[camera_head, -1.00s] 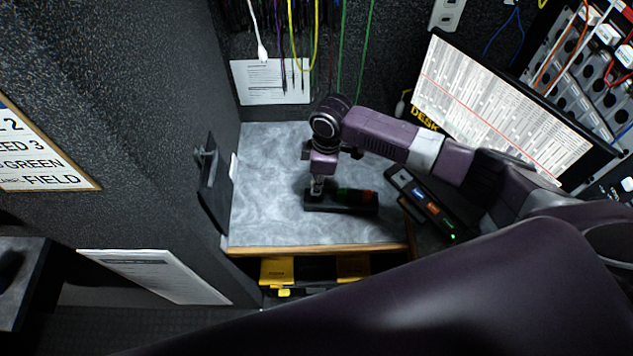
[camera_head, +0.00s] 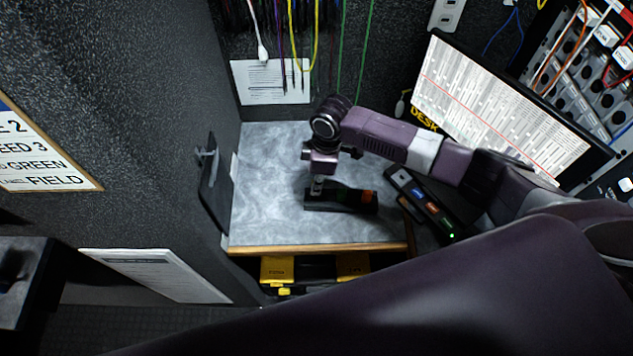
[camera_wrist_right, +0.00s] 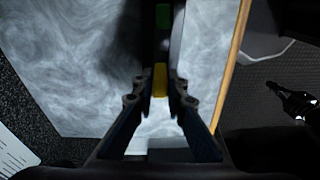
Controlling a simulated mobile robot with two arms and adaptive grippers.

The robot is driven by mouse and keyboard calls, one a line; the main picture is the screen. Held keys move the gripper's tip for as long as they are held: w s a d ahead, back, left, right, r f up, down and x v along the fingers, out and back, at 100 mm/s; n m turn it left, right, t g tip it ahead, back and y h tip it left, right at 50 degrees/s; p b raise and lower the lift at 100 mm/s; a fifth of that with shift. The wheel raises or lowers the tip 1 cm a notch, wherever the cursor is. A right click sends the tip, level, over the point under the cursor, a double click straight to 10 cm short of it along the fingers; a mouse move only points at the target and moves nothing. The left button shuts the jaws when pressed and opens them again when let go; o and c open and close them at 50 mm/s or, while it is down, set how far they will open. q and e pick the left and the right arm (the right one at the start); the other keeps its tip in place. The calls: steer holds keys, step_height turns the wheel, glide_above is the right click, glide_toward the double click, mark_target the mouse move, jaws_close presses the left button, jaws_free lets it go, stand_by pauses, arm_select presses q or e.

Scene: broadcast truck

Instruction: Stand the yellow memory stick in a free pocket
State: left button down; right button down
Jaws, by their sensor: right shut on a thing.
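The yellow memory stick (camera_wrist_right: 160,80) shows between the fingertips of my right gripper (camera_wrist_right: 161,92) in the right wrist view. The gripper is shut on it. In the head view my right gripper (camera_head: 317,190) points down over the left end of a long black holder (camera_head: 345,208) on the grey worktop. A green stick (camera_wrist_right: 163,15) and an orange-red stick (camera_head: 369,197) stand in this holder, to the right of the gripper in the head view. I cannot tell whether the yellow stick's lower end is inside a pocket. My left gripper is not in view.
The worktop (camera_head: 270,180) is clear left of the holder and ends at a wooden front edge (camera_head: 320,249). A black device with lit buttons (camera_head: 427,203) lies to the right. A dark panel (camera_head: 213,185) stands at the left wall. Yellow items (camera_head: 277,270) are below the worktop.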

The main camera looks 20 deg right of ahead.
steer(key=shift+p, duration=0.35)
steer(key=shift+f+b, duration=0.85)
steer(key=shift+f, duration=0.9)
steer(key=c, duration=1.8)
jaws_free()
steer(key=shift+c, duration=0.2)
steer(key=shift+r, duration=0.1)
step_height(320, 180, up, 12)
steer(key=d, duration=0.1)
steer(key=shift+s+d, duration=0.15)
steer(key=shift+s, duration=0.1)
steer(key=shift+f, duration=0.2)
